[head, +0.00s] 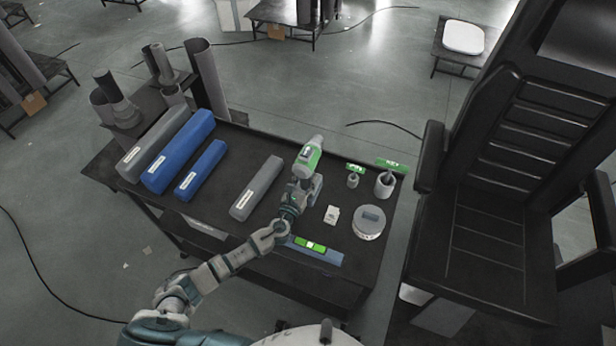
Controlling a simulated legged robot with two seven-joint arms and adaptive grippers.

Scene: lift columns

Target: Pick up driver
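The driver (309,159), a green and white power tool, is over the right half of the dark table. Its light body points up and away in the head view. My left arm comes in from the lower left, and my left gripper (297,194) is at the driver's lower part, overlapping its handle in the picture. The fingers are small and partly hidden, so I cannot tell whether they are closed around the handle. My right gripper is not in view.
Blue and grey long boxes (178,151) lie on the table's left half. A grey box (257,188), a round tin (369,222), a small white box (332,214), small pots (385,184) and a blue level (316,252) surround the driver. A black chair (500,200) stands right.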

